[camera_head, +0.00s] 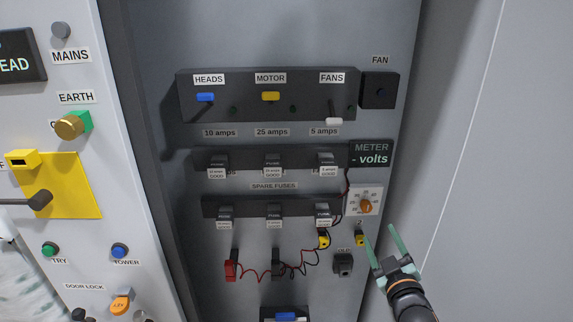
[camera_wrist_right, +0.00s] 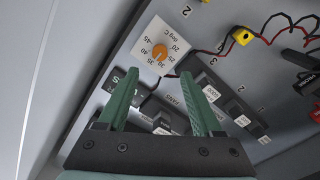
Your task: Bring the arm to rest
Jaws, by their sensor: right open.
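My right gripper (camera_head: 384,250) reaches in from the lower right of the head view. Its two green fingers are apart with nothing between them. It is in front of the right edge of the electrical panel (camera_head: 300,45), just below and right of the thermostat dial (camera_head: 365,204). In the right wrist view the open fingers (camera_wrist_right: 162,100) point toward the panel, and the dial (camera_wrist_right: 159,53) shows beyond them. I see no contact with the panel. My left gripper does not show.
The panel carries levers, labelled fuses (camera_head: 273,167) and red and black wires (camera_head: 262,274). A yellow clip (camera_head: 360,238) and a dark block (camera_head: 343,264) are left of my right gripper. A plain grey wall (camera_head: 490,170) stands at right.

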